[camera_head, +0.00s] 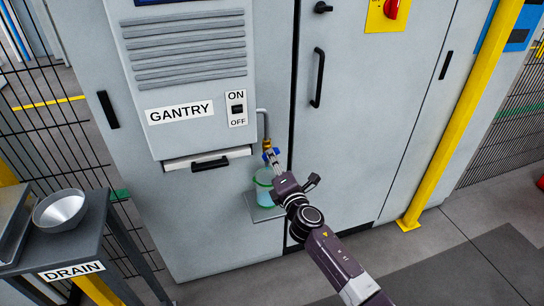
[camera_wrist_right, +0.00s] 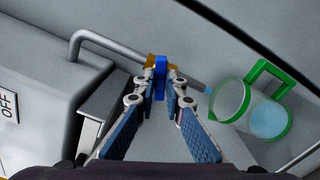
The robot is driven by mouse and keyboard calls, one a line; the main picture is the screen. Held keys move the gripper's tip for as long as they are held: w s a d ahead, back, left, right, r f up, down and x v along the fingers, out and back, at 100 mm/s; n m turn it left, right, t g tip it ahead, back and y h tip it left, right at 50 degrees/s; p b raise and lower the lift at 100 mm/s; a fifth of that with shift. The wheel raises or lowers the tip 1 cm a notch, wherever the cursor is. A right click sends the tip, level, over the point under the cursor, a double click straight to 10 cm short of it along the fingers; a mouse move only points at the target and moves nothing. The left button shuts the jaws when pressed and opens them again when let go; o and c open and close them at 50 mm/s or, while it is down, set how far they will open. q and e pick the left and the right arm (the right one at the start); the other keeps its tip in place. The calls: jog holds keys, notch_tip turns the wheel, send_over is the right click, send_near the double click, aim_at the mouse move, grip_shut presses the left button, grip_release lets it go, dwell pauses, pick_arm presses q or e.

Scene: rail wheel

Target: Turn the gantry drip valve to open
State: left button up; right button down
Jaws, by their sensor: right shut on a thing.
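The gantry drip valve sits on a grey pipe (camera_head: 263,122) from the GANTRY unit. Its brass body and blue handle (camera_wrist_right: 160,70) show best in the right wrist view. My right gripper (camera_wrist_right: 161,88) is shut on the blue handle, with a fingertip on each side of it. In the head view the right gripper (camera_head: 273,160) reaches the valve from below right and hides part of it. A clear jug (camera_head: 264,190) with green rim and handle stands below the valve outlet; the jug (camera_wrist_right: 250,110) holds pale blue liquid. My left gripper is not in view.
The GANTRY unit (camera_head: 190,65) has an ON/OFF switch (camera_head: 237,108) left of the valve. The jug stands on a small shelf (camera_head: 258,208). A DRAIN table (camera_head: 85,240) with a metal bowl (camera_head: 60,210) is at lower left. A yellow post (camera_head: 460,120) stands at right.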

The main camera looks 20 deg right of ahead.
jog(key=shift+n+p, duration=0.4)
jog(key=shift+n, duration=1.9)
jog(key=shift+f+n+p, duration=0.1)
jog(key=shift+n+p, duration=0.6)
jog(key=shift+n, duration=1.6)
